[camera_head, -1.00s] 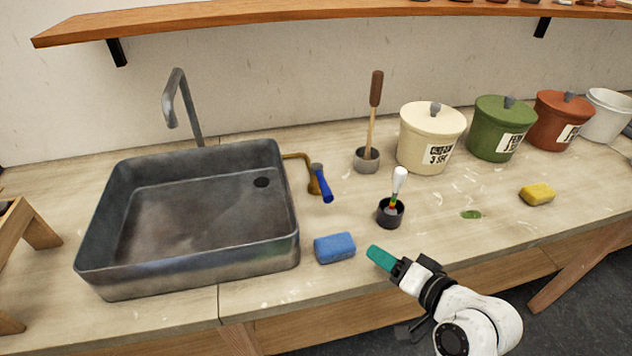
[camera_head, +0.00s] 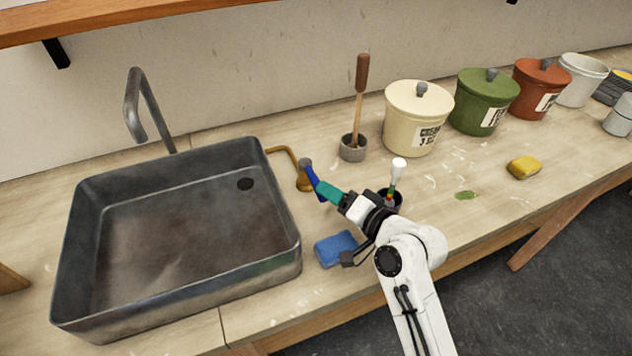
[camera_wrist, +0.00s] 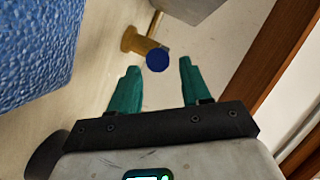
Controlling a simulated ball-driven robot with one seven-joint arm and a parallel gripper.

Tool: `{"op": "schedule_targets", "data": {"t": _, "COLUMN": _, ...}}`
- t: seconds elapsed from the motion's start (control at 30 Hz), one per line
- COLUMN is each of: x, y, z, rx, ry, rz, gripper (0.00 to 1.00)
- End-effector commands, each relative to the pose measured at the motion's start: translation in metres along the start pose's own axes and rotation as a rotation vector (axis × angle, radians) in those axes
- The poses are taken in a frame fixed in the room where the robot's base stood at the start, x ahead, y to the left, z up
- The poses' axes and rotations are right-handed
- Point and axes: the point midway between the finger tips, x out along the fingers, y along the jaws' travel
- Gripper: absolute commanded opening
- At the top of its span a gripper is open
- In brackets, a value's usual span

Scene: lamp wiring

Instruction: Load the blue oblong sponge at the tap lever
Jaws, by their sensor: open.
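The blue oblong sponge (camera_head: 334,248) lies on the bench at the front, right of the sink; its blue textured side fills the upper left of the wrist view (camera_wrist: 32,48). The tap lever (camera_head: 313,178) has a blue handle and stands on a brass pipe right of the sink. In the wrist view the handle's round blue end (camera_wrist: 157,60) shows beyond and between my fingertips. My gripper (camera_head: 328,192) has teal fingers at the handle in the head view. In the wrist view the fingers (camera_wrist: 158,80) are apart with nothing held; I cannot tell whether they touch the handle.
The deep grey sink (camera_head: 170,290) is at left. A black cup with a white-handled tool (camera_head: 397,172) stands close behind my wrist. A grey pot with a wooden-handled tool (camera_head: 353,150) and the cream canister (camera_head: 415,120) are behind. A yellow sponge (camera_head: 523,168) lies far right.

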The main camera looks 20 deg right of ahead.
Motion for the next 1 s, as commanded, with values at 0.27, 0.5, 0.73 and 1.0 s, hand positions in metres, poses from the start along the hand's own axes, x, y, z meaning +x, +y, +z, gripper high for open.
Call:
{"op": "schedule_targets", "data": {"t": 0.27, "x": 0.044, "y": -0.001, "z": 0.000, "rx": 0.000, "ry": -0.002, "rz": 0.000, "gripper": 0.47}}
{"op": "schedule_targets", "data": {"t": 0.5, "x": 0.057, "y": 0.000, "z": 0.000, "rx": 0.000, "ry": -0.001, "rz": 0.000, "gripper": 0.47}}
{"op": "schedule_targets", "data": {"t": 0.73, "x": 0.057, "y": 0.000, "z": 0.001, "rx": -0.001, "ry": -0.001, "rz": 0.000, "gripper": 0.47}}
{"op": "schedule_targets", "data": {"t": 1.0, "x": 0.057, "y": 0.000, "z": 0.001, "rx": -0.001, "ry": -0.001, "rz": 0.001, "gripper": 0.23}}
